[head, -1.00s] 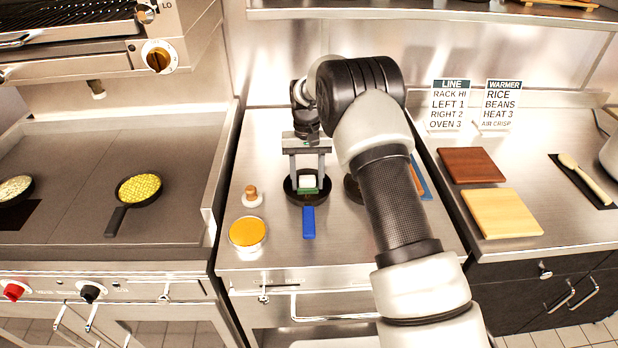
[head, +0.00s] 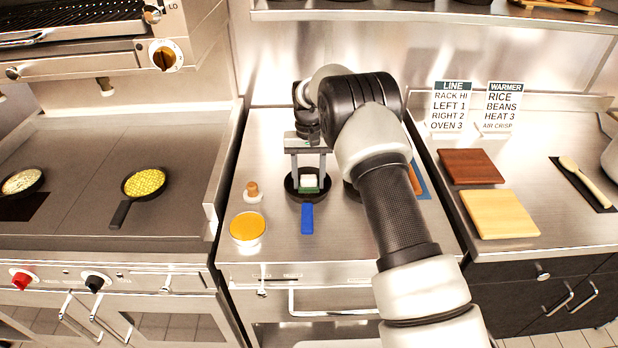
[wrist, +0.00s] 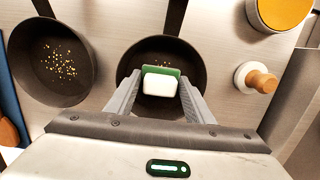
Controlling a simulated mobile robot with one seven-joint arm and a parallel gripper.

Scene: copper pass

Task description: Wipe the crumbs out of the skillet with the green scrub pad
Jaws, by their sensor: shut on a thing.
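My gripper (head: 308,178) is shut on the scrub pad (head: 309,181), a white block with a green layer, which also shows between the fingers in the wrist view (wrist: 161,82). The pad is inside the blue-handled skillet (head: 293,190), low over its floor; I cannot tell whether it touches. In the wrist view this skillet (wrist: 190,58) shows a few pale crumbs (wrist: 166,59) just beyond the pad. A second dark skillet (wrist: 45,85) on the left there holds many yellow crumbs (wrist: 60,64); in the head view my arm mostly hides it (head: 350,190).
A wooden-knobbed white item (head: 253,192) and an orange-topped round container (head: 247,228) stand left of the blue-handled skillet. Two boards (head: 500,213) lie on the right counter. A pan of yellow food (head: 145,183) sits on the left cooktop.

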